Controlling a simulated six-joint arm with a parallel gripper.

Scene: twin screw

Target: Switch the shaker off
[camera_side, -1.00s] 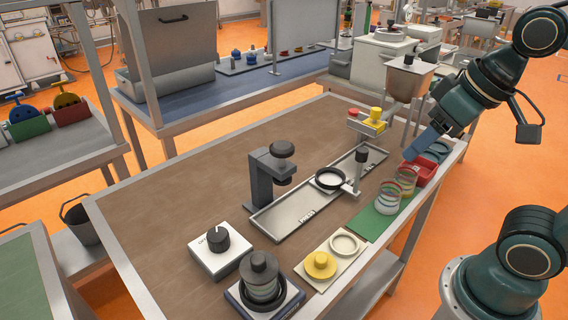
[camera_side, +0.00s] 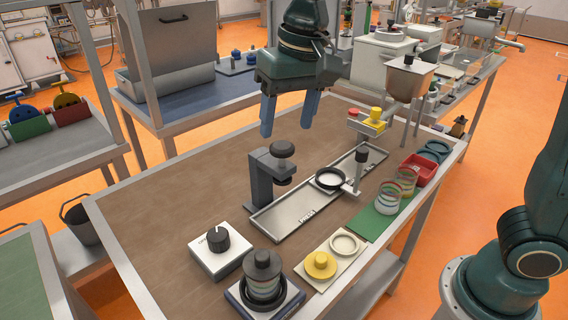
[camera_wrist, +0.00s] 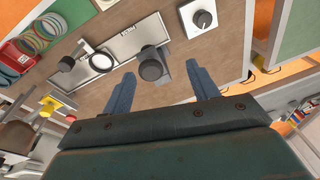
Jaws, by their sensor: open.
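A white control box with a black rotary knob (camera_side: 218,237) sits at the front left of the bench; it also shows at the top of the wrist view (camera_wrist: 201,18). Lettering beside the knob is too small to read. Next to it, a stack of rings under a dark grey cap (camera_side: 261,275) stands on a dark square base (camera_side: 240,300), perhaps the shaker. My gripper (camera_side: 290,128) is open and empty, with its blue fingers pointing down above the back of the bench, well apart from the box. In the wrist view its fingers (camera_wrist: 165,88) are spread.
A dark grey post with a round head (camera_side: 282,150) stands mid-bench beside a long metal tray (camera_side: 275,222) marked PRESS. A yellow-knobbed lid (camera_side: 320,264), coloured rings (camera_side: 389,198) and a red bin (camera_side: 420,170) lie to the right. The bench's left part is bare.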

